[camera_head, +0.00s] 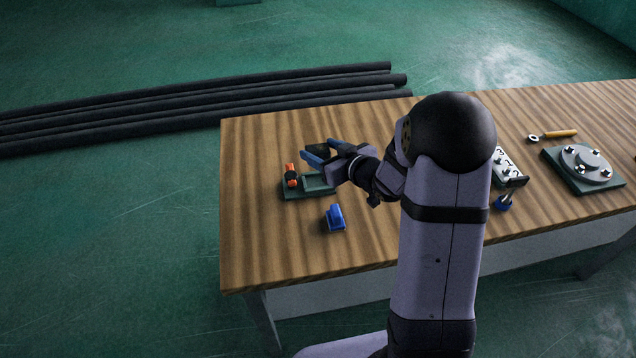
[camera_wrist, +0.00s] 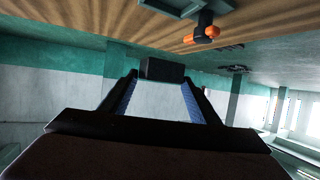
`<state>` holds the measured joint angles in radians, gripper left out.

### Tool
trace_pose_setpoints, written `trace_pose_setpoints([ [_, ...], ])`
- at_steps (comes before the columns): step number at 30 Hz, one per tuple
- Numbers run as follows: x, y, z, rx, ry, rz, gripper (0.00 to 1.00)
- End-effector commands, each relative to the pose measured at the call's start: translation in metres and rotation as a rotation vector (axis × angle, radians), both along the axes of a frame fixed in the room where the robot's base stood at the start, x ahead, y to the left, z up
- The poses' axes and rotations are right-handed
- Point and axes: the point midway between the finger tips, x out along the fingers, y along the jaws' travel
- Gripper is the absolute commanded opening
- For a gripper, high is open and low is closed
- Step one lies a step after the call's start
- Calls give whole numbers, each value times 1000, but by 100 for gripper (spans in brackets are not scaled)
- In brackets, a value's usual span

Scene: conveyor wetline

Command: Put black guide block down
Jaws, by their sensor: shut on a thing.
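The black guide block (camera_head: 318,149) is a small dark block held at the tips of my gripper (camera_head: 322,152), toward the far left part of the table. In the wrist view the block (camera_wrist: 162,69) sits between the far ends of the two blue-padded fingers of my gripper (camera_wrist: 160,78). The gripper is shut on it. It appears raised above the table, near a green tray (camera_head: 300,194), which also shows at the top of the wrist view (camera_wrist: 185,8). How high the block is cannot be told.
An orange and black part (camera_head: 291,176) is at the tray's left end. A blue block (camera_head: 335,217) stands in front of the tray.

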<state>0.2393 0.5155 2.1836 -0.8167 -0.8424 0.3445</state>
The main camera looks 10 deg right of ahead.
Motion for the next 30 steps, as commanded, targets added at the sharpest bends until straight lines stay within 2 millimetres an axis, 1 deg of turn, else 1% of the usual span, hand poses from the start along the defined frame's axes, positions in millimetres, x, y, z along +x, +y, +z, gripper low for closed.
trace_pose_setpoints([
  [2, 0, 0, -1, 0, 0, -1, 33],
  [5, 0, 0, -8, 2, 2, -1, 33],
  [15, 0, 0, -51, 2, 2, -2, 33],
  [19, 0, 0, -57, 1, 0, -1, 33],
  [26, 0, 0, -61, 1, 0, -1, 33],
  [30, 0, 0, -75, 1, 3, -2, 33],
])
